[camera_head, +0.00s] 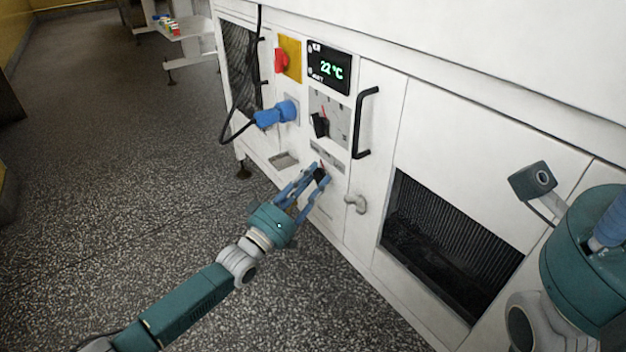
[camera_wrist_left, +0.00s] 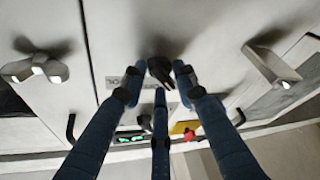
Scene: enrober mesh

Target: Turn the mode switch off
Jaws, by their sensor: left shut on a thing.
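The mode switch (camera_head: 321,175) is a small black knob low on the white machine's control panel, below a labelled plate. It also shows in the left wrist view (camera_wrist_left: 159,68), between my blue fingers. My left gripper (camera_head: 314,176) reaches the panel from the front left and is shut on this knob. In the left wrist view my left gripper (camera_wrist_left: 157,82) has fingers on both sides of the knob and one below it. The fingers partly hide the knob in the head view. My right gripper (camera_head: 609,222) shows only in part at the right edge; its fingertips are out of the picture.
Above the switch are a larger black dial (camera_head: 320,125), a green 22 °C display (camera_head: 330,69) and a red knob on yellow (camera_head: 282,61). A blue plug (camera_head: 276,114) with cable sticks out left. A black handle (camera_head: 367,123) and grey latch (camera_head: 355,203) stand right.

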